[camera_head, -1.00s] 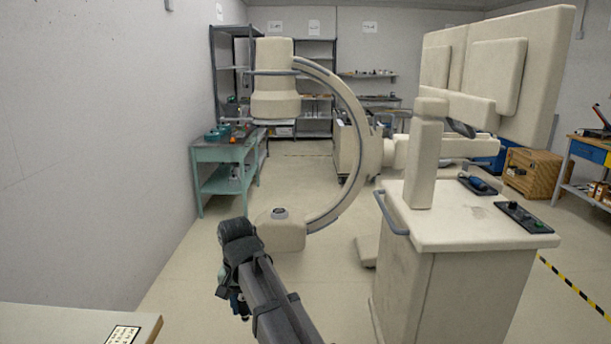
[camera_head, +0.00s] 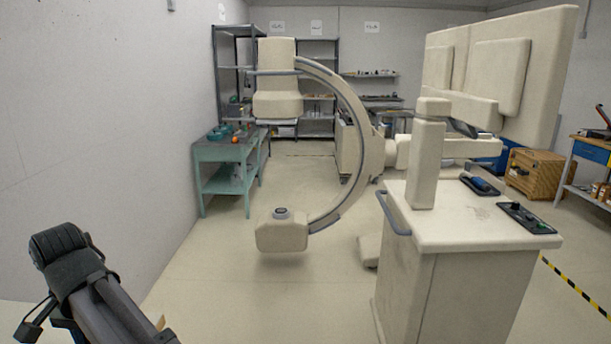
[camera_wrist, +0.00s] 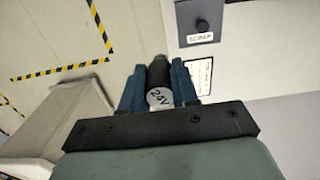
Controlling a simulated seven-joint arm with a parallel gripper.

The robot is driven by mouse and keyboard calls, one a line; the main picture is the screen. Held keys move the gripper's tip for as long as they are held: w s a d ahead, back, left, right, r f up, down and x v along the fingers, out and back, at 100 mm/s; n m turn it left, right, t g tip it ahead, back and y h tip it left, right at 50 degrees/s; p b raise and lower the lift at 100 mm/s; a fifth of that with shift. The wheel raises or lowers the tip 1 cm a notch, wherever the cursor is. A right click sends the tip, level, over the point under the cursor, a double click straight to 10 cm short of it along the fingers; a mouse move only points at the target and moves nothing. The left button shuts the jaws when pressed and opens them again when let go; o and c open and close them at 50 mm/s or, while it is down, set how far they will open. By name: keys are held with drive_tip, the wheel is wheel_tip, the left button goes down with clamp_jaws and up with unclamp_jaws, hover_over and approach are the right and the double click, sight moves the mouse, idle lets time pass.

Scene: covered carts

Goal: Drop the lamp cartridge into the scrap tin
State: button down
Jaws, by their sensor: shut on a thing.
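In the wrist view my gripper (camera_wrist: 158,68) has its two blue fingers shut on the lamp cartridge (camera_wrist: 160,97). The cartridge is a dark cylinder with a pale end marked "24V" facing the camera. A grey plate with a round dark knob and a "SCRAP" label (camera_wrist: 200,38) lies ahead and to the right of the fingertips. It looks like a lid on the scrap tin; the inside of the tin is not visible. The cartridge is apart from it. In the head view the cartridge and the tin cannot be made out.
The SCRAP plate sits in a pale cart top (camera_wrist: 260,70) with a printed label (camera_wrist: 197,76). Yellow-black tape marks the floor to the left. In the head view stand a C-arm machine (camera_head: 282,236), a console cart (camera_head: 470,225) and a green table (camera_head: 225,152). Floor between is clear.

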drive_tip(key=s+a+r, duration=0.2)
drive_tip(key=s+a, duration=0.1)
drive_tip(key=s, duration=0.3)
drive_tip(key=s+a+r, duration=0.2)
drive_tip(key=s+a, duration=0.1)
drive_tip(key=s, duration=0.2)
wheel_tip(320, 180, down, 6)
drive_tip(key=shift+s+d+f, duration=0.1)
drive_tip(key=c, duration=0.8)
unclamp_jaws()
wheel_tip(320, 180, up, 6)
drive_tip(key=w+d+f, duration=0.3)
drive_tip(key=w+d, duration=0.3)
drive_tip(key=w, duration=0.2)
drive_tip(key=w+d+f, duration=0.3)
drive_tip(key=w+d, duration=0.3)
drive_tip(key=w, duration=0.2)
drive_tip(key=w+d+f, duration=0.3)
drive_tip(key=w+d, duration=0.3)
drive_tip(key=w, duration=0.3)
drive_tip(key=shift+w+d+f, duration=0.1)
drive_tip(key=shift+d+f, duration=0.05)
drive_tip(key=shift+d, duration=0.15)
